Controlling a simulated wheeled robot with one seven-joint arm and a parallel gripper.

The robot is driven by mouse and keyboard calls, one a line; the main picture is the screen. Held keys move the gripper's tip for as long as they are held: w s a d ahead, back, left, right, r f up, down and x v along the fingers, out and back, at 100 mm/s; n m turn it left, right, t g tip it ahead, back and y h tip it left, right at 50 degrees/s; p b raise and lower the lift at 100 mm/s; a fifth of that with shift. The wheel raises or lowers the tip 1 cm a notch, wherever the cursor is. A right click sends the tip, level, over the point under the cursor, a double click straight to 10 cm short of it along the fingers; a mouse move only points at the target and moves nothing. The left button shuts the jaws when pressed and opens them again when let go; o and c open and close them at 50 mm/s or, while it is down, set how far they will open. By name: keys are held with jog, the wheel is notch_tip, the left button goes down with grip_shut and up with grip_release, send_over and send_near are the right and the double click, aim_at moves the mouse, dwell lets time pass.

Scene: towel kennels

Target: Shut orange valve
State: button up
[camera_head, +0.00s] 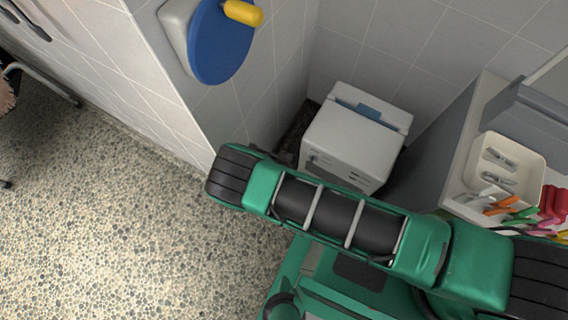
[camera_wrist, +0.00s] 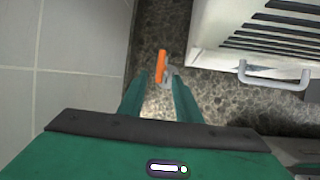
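The orange valve (camera_wrist: 161,59) shows in the wrist view as a short upright orange handle on a small grey fitting (camera_wrist: 168,75). It stands out against the dark pebbled floor. My gripper (camera_wrist: 160,84) has its two green fingers apart, one on each side of the view's middle. The handle appears just beyond the fingertips and roughly between them; I cannot tell whether they touch it. In the head view my green arm reaches left across the picture. The gripper and the valve do not show there.
A white appliance (camera_head: 350,140) stands by the tiled walls; its vented side and a grey handle (camera_wrist: 275,78) are close right in the wrist view. A tiled wall (camera_wrist: 75,70) is close left. A blue disc with a yellow grip (camera_head: 222,42) projects above.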

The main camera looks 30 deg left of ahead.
jog(key=x, duration=0.7)
jog(key=shift+w, duration=0.1)
jog(key=shift+d, duration=0.1)
grip_shut()
